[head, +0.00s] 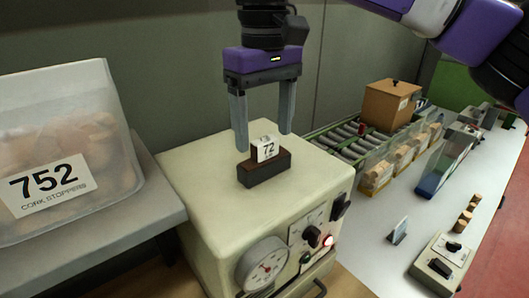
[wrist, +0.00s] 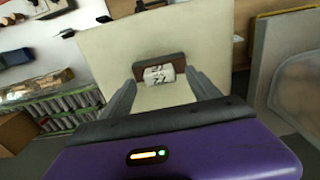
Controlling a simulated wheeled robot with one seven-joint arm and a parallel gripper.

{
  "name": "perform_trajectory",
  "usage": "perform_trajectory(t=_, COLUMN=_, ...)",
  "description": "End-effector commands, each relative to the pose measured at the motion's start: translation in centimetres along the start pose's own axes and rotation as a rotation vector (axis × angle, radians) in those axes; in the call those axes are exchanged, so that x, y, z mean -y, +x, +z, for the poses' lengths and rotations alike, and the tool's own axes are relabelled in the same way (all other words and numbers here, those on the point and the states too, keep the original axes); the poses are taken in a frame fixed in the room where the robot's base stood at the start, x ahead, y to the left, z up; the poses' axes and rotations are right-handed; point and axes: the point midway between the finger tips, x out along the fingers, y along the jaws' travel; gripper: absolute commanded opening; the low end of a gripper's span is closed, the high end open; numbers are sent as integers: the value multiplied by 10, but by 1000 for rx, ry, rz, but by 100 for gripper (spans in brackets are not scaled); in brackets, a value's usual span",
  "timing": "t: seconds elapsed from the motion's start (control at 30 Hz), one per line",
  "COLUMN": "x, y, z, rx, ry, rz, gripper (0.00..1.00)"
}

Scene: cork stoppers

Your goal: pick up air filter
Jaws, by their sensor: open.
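Nothing in view is plainly an air filter. A small dark brown block with a white piece marked "72" (head: 266,170) sits on top of a cream machine (head: 205,185). My gripper (head: 264,141) is open and points down just above the block, with one finger to each side in the picture. In the wrist view, the block (wrist: 174,60) with its white piece lies between and beyond the open fingers of my gripper (wrist: 160,83). Nothing is held. I cannot tell exactly how high the fingertips are above the machine top.
A clear bin of cork stoppers marked "752" (head: 70,150) stands on a grey shelf at left. The machine's front has a gauge (head: 263,265), knobs and a lit red lamp. At right are a roller conveyor (head: 340,142), a brown box (head: 390,105) and cork bins (head: 376,178).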

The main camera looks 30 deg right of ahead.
Motion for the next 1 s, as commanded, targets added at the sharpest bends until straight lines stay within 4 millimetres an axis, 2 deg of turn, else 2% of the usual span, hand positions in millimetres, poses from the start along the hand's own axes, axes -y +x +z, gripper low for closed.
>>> perform_trajectory(t=0.1, x=0, y=16, z=1, rx=2, ry=0, rz=-1, gripper=71)
perform_trajectory(t=0.2, x=0, y=24, z=1, rx=-1, ry=0, rz=-1, gripper=71)
perform_trajectory(t=0.47, x=0, y=27, z=1, rx=-1, ry=0, rz=-1, gripper=71)
perform_trajectory(t=0.8, x=0, y=27, z=1, rx=-1, ry=1, rz=-1, gripper=6)
perform_trajectory(t=1.0, x=0, y=27, z=1, rx=-1, ry=1, rz=-1, gripper=5)
